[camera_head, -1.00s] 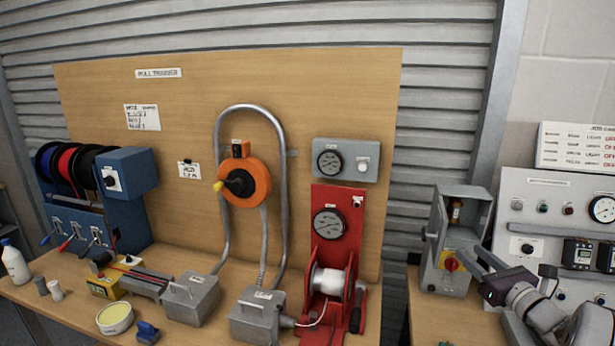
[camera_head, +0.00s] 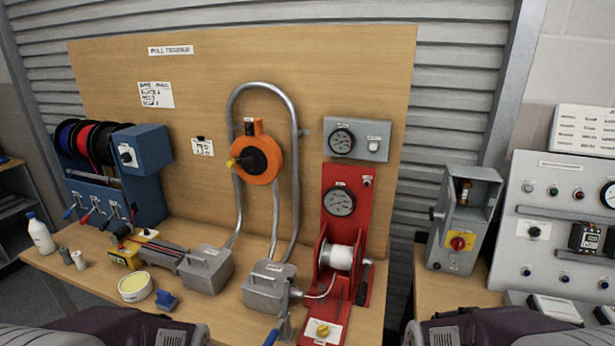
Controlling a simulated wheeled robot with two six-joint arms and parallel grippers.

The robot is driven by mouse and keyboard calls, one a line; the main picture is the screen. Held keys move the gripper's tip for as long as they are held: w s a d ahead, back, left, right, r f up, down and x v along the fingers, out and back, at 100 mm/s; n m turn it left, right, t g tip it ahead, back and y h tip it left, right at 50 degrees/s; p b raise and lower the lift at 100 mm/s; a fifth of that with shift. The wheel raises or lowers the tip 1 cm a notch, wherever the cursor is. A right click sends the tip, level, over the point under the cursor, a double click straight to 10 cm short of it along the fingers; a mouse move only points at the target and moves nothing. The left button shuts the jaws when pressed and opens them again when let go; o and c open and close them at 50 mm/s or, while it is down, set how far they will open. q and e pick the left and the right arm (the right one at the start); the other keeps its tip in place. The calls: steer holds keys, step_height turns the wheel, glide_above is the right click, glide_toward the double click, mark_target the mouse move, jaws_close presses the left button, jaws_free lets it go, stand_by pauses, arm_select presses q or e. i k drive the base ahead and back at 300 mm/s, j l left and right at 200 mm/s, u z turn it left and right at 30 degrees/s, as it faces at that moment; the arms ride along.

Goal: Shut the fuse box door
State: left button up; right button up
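The grey fuse box (camera_head: 446,252) stands upright on the right-hand bench. A red knob on a yellow plate (camera_head: 460,242) is on its lower front. Its upper compartment is open at the front, and a small brownish fuse-like part (camera_head: 465,190) shows inside. I cannot clearly make out the door as a separate panel or tell its angle. Parts of my two arms show along the bottom edge, one at lower left and one at lower right, well below the box. The fingers of both grippers are out of the picture. Nothing of mine touches the box.
A grey control panel (camera_head: 535,250) with gauges and buttons stands close to the box's right. A red winch stand (camera_head: 345,215) is to its left on the other bench, across a gap. A blue-handled tool (camera_head: 274,335) lies at that bench's front edge.

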mark_target(448, 201)
steer(key=j+z, duration=0.1)
steer(key=z, duration=1)
steer(key=i+j, duration=0.05)
